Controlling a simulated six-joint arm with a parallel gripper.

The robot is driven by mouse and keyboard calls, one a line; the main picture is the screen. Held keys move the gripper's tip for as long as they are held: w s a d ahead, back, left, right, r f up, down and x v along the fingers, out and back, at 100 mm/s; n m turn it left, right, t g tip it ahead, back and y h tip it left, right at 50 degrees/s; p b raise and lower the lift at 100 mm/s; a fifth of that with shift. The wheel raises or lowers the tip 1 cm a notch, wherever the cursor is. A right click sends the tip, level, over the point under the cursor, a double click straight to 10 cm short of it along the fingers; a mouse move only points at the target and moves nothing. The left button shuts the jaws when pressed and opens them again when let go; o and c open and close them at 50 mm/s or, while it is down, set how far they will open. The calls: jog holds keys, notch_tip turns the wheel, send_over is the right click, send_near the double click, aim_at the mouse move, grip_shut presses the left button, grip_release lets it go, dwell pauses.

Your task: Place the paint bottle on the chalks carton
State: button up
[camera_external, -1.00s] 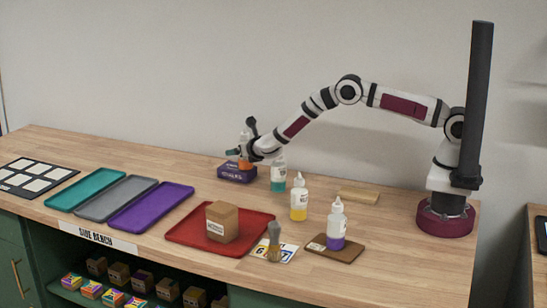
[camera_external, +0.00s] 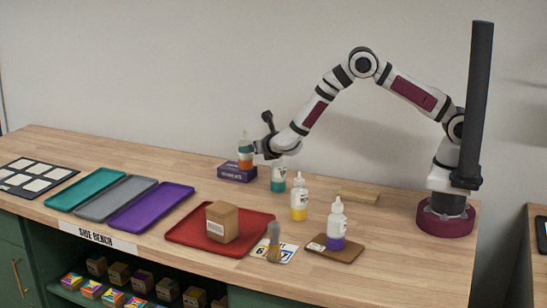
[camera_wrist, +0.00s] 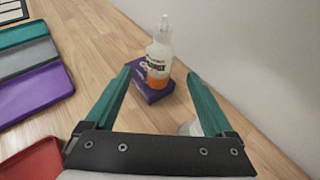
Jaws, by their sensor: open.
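The orange paint bottle (camera_external: 245,155) stands upright on top of the purple chalks carton (camera_external: 237,172) at the back of the bench. In the wrist view the bottle (camera_wrist: 159,62) rests on the carton (camera_wrist: 152,92), ahead of my fingers. My gripper (camera_external: 255,146) is open and empty, just right of the bottle in the external view. In the wrist view my gripper (camera_wrist: 160,82) shows its two teal fingers spread apart, with the bottle between and beyond their tips.
A teal paint bottle (camera_external: 278,178) stands close to the carton's right. Yellow (camera_external: 299,201) and purple (camera_external: 336,226) bottles stand further right. A red tray (camera_external: 182,233) bears a cardboard box (camera_external: 222,222). Teal, grey and purple trays lie left. The wall is behind.

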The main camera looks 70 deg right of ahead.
jog(key=s+d+r+m+g, duration=0.4)
jog(key=s+d+r+m, duration=0.15)
jog(key=s+m, duration=0.4)
jog(key=s+d+r+m+g, duration=0.4)
jog(key=s+r+m, duration=0.3)
jog(key=s, duration=0.4)
jog(key=s+a+m+y, duration=0.3)
jog(key=s+a+m, duration=0.1)
jog(key=s, duration=0.4)
jog(key=s+a+m+g+y, duration=0.1)
jog(key=s+a+m+y, duration=0.3)
jog(key=s+m, duration=0.3)
jog(key=s+a+f+m+g+y, duration=0.1)
jog(key=s+a+m+y, duration=0.2)
jog(key=s+a+m, duration=0.3)
jog(key=s, duration=0.3)
jog(key=shift+s+y, duration=0.4)
